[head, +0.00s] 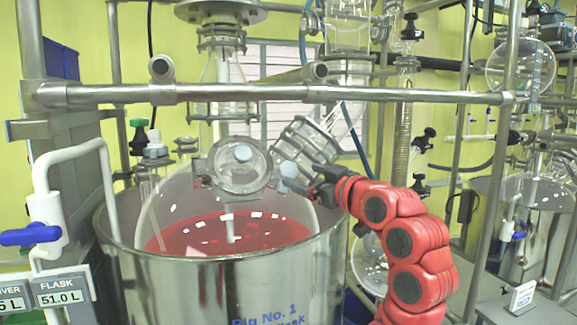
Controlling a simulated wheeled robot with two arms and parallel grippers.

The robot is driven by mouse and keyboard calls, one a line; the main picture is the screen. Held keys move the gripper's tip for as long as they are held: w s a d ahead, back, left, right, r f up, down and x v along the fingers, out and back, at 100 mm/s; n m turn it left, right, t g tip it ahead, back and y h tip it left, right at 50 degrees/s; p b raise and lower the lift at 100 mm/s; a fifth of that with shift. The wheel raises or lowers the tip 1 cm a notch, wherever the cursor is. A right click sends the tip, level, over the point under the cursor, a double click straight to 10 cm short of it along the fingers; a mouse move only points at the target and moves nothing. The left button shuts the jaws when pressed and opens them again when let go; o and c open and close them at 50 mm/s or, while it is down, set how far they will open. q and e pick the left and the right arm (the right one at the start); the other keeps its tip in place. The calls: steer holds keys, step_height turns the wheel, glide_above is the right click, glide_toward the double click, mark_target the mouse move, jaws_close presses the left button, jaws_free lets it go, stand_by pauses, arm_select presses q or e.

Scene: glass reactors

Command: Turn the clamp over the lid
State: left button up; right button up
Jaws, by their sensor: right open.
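The round lid (239,166), a clear disc in a metal ring, sits tilted on the front upper side of the big glass flask (180,208). A white knob (243,153) shows on its upper part. A second white piece (289,169), which looks like part of the clamp, is at the lid's right side, close to my gripper. My right gripper (298,172), with dark fingers on a red arm, is open just right of the lid. I cannot tell whether its fingers touch the clamp. My left gripper is not in view.
The flask holds red liquid and sits in a steel vessel (235,285). A horizontal steel bar (260,93) crosses above the lid. A slanted glass neck (308,143) stands just above my right gripper. A white pipe with a blue valve handle (30,234) is at the left.

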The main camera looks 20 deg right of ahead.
mark_target(291, 170)
steer(key=p+x, duration=0.1)
steer(key=x, duration=0.6)
steer(key=shift+w+a+p, duration=0.1)
steer(key=shift+w+p, duration=0.05)
steer(key=shift+p, duration=0.2)
steer(key=shift+c, duration=0.4)
